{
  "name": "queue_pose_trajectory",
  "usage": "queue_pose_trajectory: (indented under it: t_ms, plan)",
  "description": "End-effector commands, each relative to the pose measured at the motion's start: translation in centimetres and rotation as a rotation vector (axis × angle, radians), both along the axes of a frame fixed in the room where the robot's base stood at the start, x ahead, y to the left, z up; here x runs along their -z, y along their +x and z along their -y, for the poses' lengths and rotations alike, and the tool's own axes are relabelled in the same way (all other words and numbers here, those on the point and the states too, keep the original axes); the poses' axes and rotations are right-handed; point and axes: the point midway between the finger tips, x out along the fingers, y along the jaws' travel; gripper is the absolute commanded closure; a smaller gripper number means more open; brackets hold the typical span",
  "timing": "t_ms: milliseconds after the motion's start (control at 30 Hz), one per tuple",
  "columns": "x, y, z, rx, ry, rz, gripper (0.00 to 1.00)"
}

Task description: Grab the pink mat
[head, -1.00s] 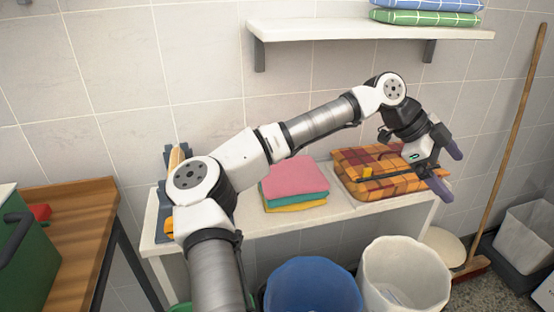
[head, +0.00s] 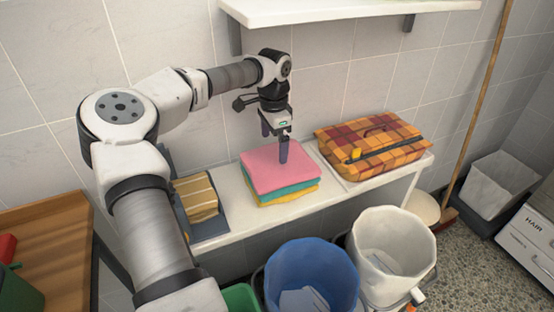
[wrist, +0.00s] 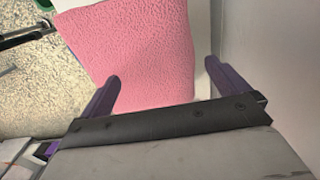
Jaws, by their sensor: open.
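The pink mat (head: 273,167) lies flat on top of a stack, above a teal mat (head: 298,189) and a yellow mat (head: 296,198), on the white shelf. My gripper (head: 275,146) points down over the back part of the stack, with its purple fingers apart and nothing between them that I can make out. In the wrist view the pink mat (wrist: 135,50) fills the middle, ahead of the open gripper (wrist: 163,85). I cannot tell whether the fingertips touch the mat.
An orange plaid bag (head: 370,148) lies right of the stack, and a tan striped item (head: 196,197) left of it. A blue bin (head: 312,258) and a white bin (head: 393,225) stand in front. An upper shelf (head: 350,12) overhangs the back wall.

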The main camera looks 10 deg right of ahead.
Motion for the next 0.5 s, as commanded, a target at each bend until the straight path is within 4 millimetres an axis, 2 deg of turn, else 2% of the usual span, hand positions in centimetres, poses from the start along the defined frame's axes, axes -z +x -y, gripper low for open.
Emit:
queue_pose_trajectory:
  t_ms: [200, 467, 500]
  plan:
    - [2.7, -0.1, 0.0, 0.001, -0.002, -0.003, 0.0]
    - [3.1, -0.1, 0.0, 0.001, -0.002, 0.0, 0.0]
    - [3.1, -0.1, 0.0, 0.002, -0.002, 0.0, 0.04]
